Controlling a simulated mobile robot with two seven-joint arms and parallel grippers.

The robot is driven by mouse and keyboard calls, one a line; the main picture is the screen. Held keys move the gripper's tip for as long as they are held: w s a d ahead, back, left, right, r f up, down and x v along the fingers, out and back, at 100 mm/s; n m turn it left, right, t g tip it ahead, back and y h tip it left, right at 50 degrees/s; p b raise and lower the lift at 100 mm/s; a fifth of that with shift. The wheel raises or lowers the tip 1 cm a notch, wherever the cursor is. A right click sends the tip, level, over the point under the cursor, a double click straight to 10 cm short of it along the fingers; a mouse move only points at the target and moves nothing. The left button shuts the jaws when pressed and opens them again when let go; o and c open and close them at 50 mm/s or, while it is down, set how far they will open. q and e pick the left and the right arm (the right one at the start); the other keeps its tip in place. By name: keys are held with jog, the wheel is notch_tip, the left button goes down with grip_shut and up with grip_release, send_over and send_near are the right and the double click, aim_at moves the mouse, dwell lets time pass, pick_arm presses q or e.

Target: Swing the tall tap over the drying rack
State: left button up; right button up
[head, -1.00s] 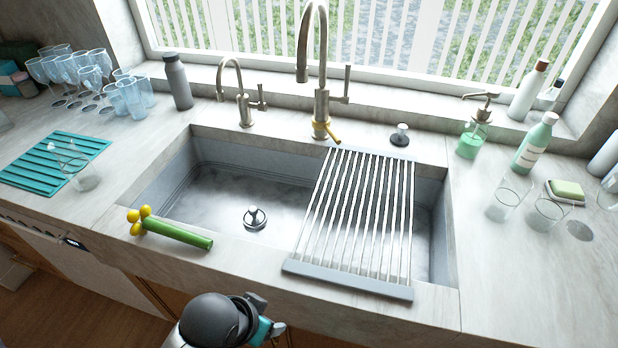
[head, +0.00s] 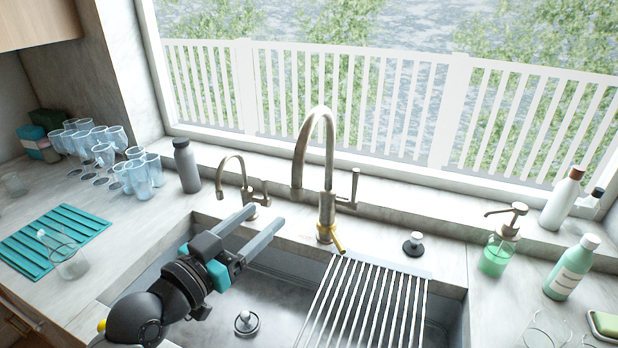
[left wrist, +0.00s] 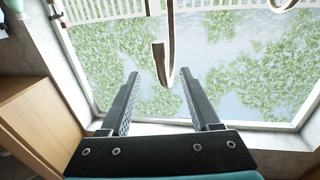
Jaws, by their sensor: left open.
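The tall tap (head: 326,170) is brushed metal with a high arch. Its spout end hangs left of its column, over the sink's back edge and left of the drying rack. The drying rack (head: 362,310), of slim bars, lies across the sink's right part. My left gripper (head: 266,215) is open and empty over the sink, its fingers pointing up and right, just left of and below the spout end. In the left wrist view, which is upside down, the spout (left wrist: 159,62) appears between the fingertips (left wrist: 159,73); contact is not visible. My right gripper is out of view.
A small tap (head: 243,180) stands left of the tall tap, close behind my left fingers. A grey bottle (head: 186,166) and several glasses (head: 104,156) stand farther left. A dark stopper (head: 413,244) and a soap dispenser (head: 500,242) are on the right.

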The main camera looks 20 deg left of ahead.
pick_arm(q)
jog(key=w+d+p, duration=0.2)
jog(key=w, duration=1.2)
jog(key=shift+w, duration=0.1)
grip_shut()
dwell(0.4)
dwell(0.9)
